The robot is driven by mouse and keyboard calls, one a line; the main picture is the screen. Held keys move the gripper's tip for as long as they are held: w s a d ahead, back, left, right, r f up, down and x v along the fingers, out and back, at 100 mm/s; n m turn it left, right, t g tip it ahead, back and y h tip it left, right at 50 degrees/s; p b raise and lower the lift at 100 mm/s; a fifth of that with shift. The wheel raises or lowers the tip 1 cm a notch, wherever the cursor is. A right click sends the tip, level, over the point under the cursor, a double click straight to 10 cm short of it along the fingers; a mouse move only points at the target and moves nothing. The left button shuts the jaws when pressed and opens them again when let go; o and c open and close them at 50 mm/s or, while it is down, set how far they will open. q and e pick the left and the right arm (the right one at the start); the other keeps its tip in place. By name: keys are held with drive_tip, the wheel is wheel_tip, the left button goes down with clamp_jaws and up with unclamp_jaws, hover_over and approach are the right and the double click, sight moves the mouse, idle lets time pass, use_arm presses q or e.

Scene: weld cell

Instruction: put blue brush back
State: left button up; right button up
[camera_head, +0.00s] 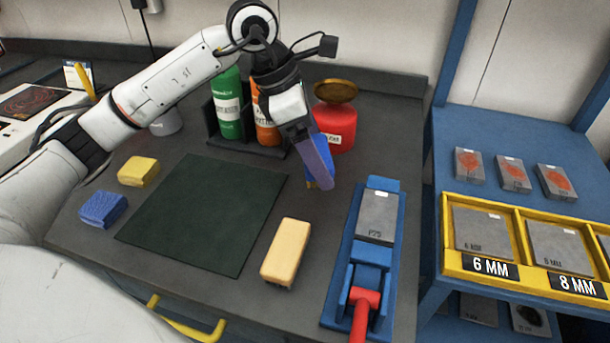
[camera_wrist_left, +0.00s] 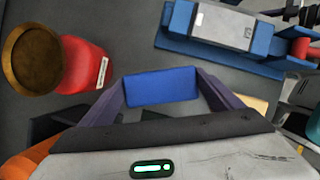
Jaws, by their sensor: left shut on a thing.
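My left gripper (camera_head: 318,176) points down over the bench, right of the dark green mat. It is shut on the blue brush (camera_wrist_left: 162,87), which shows as a blue block between the two fingers in the left wrist view. In the head view the fingers hide most of the brush, and I cannot tell if it touches the bench. A tan brush-like block (camera_head: 287,250) stands on the bench nearer to me. My right gripper is not in view.
The mat (camera_head: 205,212) is bare. A yellow block (camera_head: 138,171) and a blue block (camera_head: 103,209) lie left of it. A red can (camera_head: 335,125), green bottle (camera_head: 227,105) and orange bottle (camera_head: 266,126) stand behind. A blue vise-like fixture (camera_head: 347,250) stands right.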

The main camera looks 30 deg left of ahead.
use_arm(q)
drive_tip(key=shift+a+f, duration=0.15)
drive_tip(key=shift+f, duration=2.9)
drive_tip(key=shift+f, duration=0.15)
drive_tip(key=o, duration=0.9)
drive_tip(key=shift+s+r, duration=0.1)
drive_tip(key=shift+r, duration=0.35)
drive_tip(key=v, duration=1.1)
drive_tip(key=shift+r, duration=0.25)
drive_tip(key=shift+a, duration=0.1)
